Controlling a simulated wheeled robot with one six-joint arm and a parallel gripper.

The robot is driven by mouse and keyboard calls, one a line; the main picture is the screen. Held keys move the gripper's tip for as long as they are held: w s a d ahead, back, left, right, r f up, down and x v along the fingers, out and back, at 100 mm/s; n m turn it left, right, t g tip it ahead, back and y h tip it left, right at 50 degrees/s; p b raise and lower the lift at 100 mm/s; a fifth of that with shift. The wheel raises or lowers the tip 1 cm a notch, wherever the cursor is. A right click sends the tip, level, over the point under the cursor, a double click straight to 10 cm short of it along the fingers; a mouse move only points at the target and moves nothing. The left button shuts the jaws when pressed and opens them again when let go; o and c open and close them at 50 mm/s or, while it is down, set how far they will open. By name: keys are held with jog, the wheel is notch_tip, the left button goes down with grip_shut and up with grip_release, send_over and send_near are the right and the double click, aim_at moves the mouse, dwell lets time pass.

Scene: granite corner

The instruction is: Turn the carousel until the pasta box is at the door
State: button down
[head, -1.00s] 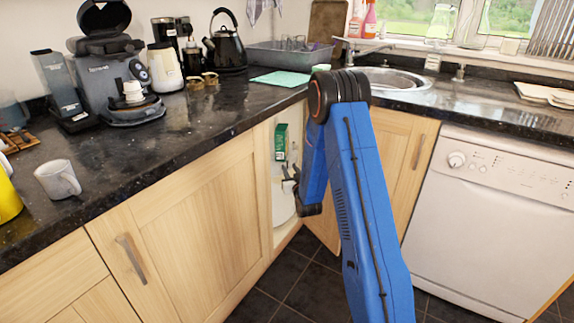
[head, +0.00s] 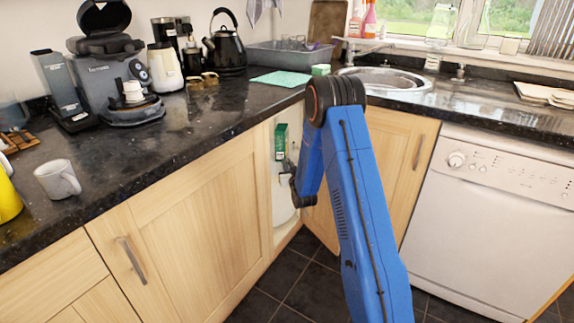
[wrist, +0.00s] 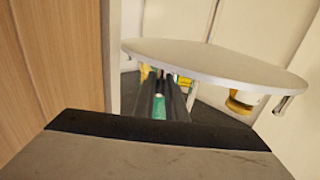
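In the head view a green box (head: 281,139) stands upright inside the open corner cabinet; I cannot read whether it is the pasta box. A white round carousel shelf (head: 282,205) shows below it. My gripper (head: 287,166) is at the cabinet opening, just below the green box, small and partly hidden by my arm. In the wrist view the carousel disc (wrist: 215,64) spans the middle. My dark gripper fingers (wrist: 165,97) point toward it, close together, with something green (wrist: 159,106) showing between them. Whether they touch anything is unclear.
The cabinet door (head: 318,215) stands open behind my arm. A wood panel (wrist: 55,55) is close on the left in the wrist view. A yellow jar (wrist: 240,101) shows below the disc's edge. The dark worktop (head: 190,130) overhangs the opening.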

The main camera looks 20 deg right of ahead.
jog(key=shift+s+a, duration=0.25)
jog(key=shift+a, duration=0.35)
jog(key=shift+s+a, duration=0.25)
jog(key=shift+a, duration=0.3)
jog(key=c, duration=1.8)
grip_release()
jog(key=shift+s, duration=0.1)
jog(key=s+a, duration=0.2)
jog(key=s, duration=1.5)
